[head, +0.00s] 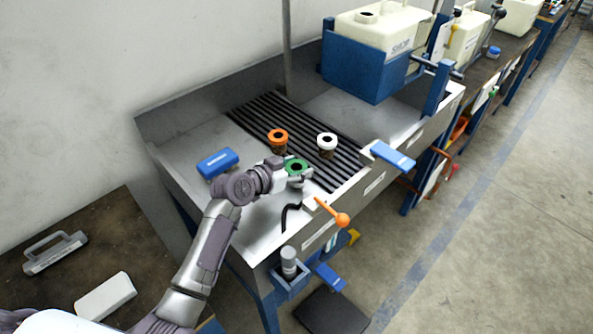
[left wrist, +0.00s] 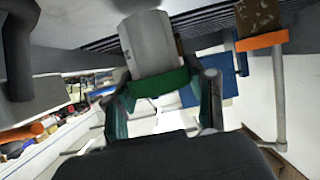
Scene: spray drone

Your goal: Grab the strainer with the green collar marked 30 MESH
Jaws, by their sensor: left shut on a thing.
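The strainer with the green collar (head: 296,164) is over the near part of the bench, in front of the slatted rack. My left gripper (head: 294,172) is shut on it. The left wrist view shows the fingers on both sides of the green collar (left wrist: 160,82), with the grey body (left wrist: 149,42) beyond it. No 30 MESH marking is readable. I cannot tell whether its lower end touches the bench. A strainer with an orange collar (head: 278,136) and one with a white collar (head: 327,140) stand on the rack. My right gripper is not in view.
The metal sink bench (head: 240,132) has a raised back wall. A blue case (head: 217,163) lies left of the rack. A white tank (head: 385,27) stands behind.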

